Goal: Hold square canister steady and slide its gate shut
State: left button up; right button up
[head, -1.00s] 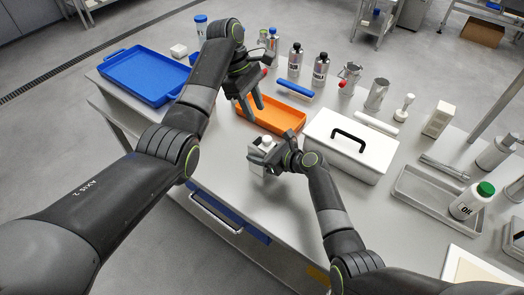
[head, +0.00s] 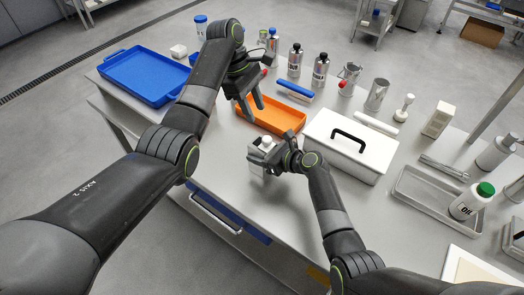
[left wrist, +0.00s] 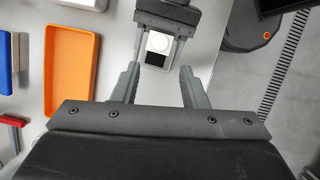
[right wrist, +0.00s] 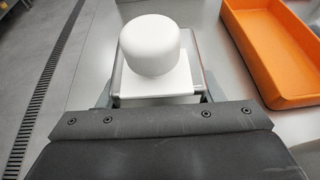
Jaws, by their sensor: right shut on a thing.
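In the right wrist view the cap (right wrist: 150,45) sits above a flat white square plate (right wrist: 160,88). In the left wrist view a dark patch (left wrist: 154,60) shows beside the cap; I cannot tell for sure whether it is the gate's opening. My left gripper (head: 251,112) is open and empty above the orange tray's near left side, apart from the canister.
The orange tray (head: 250,127) lies just behind the canister. A white lidded box (head: 340,160) with a black handle stands to the right. A blue tray (head: 150,98) is at the far left. Several bottles and metal cups line the back.

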aim_at(263, 141)
pick_arm(q)
jog(key=shift+o, duration=0.5)
jog(key=shift+f, duration=0.2)
jog(key=d+f+t+h, duration=0.1)
jog(key=d+f+n+t+h, duration=0.1)
jog(key=f+h, duration=0.1)
jog(key=w+d+f+t+h, duration=0.1)
jog(key=f+h, duration=0.1)
jog(key=shift+d+f, duration=0.1)
jog(key=shift+d, duration=0.1)
jog(key=shift+f+n+t+h, duration=0.2)
jog(key=shift+n+t+h, duration=0.3)
jog(key=shift+t+h, duration=0.3)
jog(key=shift+f+n+t+h, duration=0.15)
jog(key=shift+n+t+h, duration=0.25)
jog(key=shift+t, duration=0.2)
jog(key=shift+a+f+n+t+h, duration=0.1)
jog(key=shift+a+n+t+h, duration=0.25)
jog(key=shift+n+t+h, duration=0.35)
jog(key=s+a+f+n+t+h, duration=0.2)
jog(key=s+a+f+n+t, duration=0.3)
jog(key=s+a+n, duration=0.4)
jog(key=shift+t, duration=0.5)
jog(key=x, duration=0.7)
jog(key=s+x, duration=0.1)
jog(key=x, duration=0.3)
jog(key=shift+w+d+r, duration=0.15)
jog(key=shift+d+r, duration=0.15)
jog(key=shift+d, duration=0.35)
